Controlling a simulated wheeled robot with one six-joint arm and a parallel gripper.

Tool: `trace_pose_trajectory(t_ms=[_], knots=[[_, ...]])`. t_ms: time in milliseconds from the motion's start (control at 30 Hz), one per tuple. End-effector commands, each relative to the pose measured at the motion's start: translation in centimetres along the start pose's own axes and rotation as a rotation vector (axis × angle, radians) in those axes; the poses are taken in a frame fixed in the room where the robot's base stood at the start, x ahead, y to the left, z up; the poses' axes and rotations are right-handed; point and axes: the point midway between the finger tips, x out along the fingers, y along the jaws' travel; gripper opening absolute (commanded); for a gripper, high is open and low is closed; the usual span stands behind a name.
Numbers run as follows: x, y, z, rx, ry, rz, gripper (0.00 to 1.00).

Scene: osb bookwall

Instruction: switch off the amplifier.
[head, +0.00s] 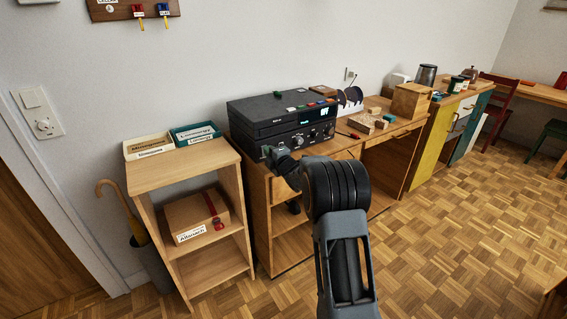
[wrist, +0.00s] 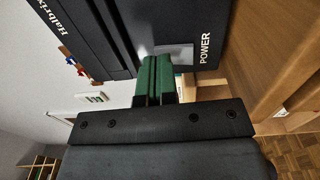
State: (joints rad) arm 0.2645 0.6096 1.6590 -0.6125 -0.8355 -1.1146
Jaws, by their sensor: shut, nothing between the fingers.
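The amplifier (head: 297,139) is the lower, knobbed part of a black stack of audio gear on a wooden sideboard. In the wrist view its black front (wrist: 120,22) appears turned on its side, with a POWER label and a light grey power switch plate (wrist: 180,53) beside it. My gripper (head: 268,153) is at the left end of the amplifier's front. In the wrist view my gripper (wrist: 153,72) has its green-padded fingers shut and empty, right at the switch plate. The fingers cover part of the plate; I cannot tell contact or the switch's position.
A low wooden shelf (head: 181,167) with labelled boxes stands left of the sideboard. Wooden blocks (head: 365,121) and a wooden box (head: 411,101) lie to the right. The parquet floor (head: 445,205) at the right is clear.

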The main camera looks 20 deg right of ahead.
Motion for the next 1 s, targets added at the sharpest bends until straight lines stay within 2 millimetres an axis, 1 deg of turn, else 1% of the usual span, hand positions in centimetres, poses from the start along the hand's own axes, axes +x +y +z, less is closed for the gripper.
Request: trace_pose_trajectory(t_ms=[33,133,233,400,533,733,1000], knots=[[-0.7,-0.2,-0.1,-0.001,0.001,0.001,0.0],[-2.0,0.0,-0.4,0.0,0.007,-0.001,0.0],[-4.2,0.7,-0.4,0.001,0.007,-0.004,0.0],[-7.6,1.1,0.1,0.001,-0.002,-0.004,0.0],[-9.6,1.4,0.2,0.001,-0.002,-0.005,0.0],[-11.4,1.6,0.1,0.002,-0.001,-0.006,0.0],[-11.9,1.7,0.0,0.001,0.002,-0.006,0.0]])
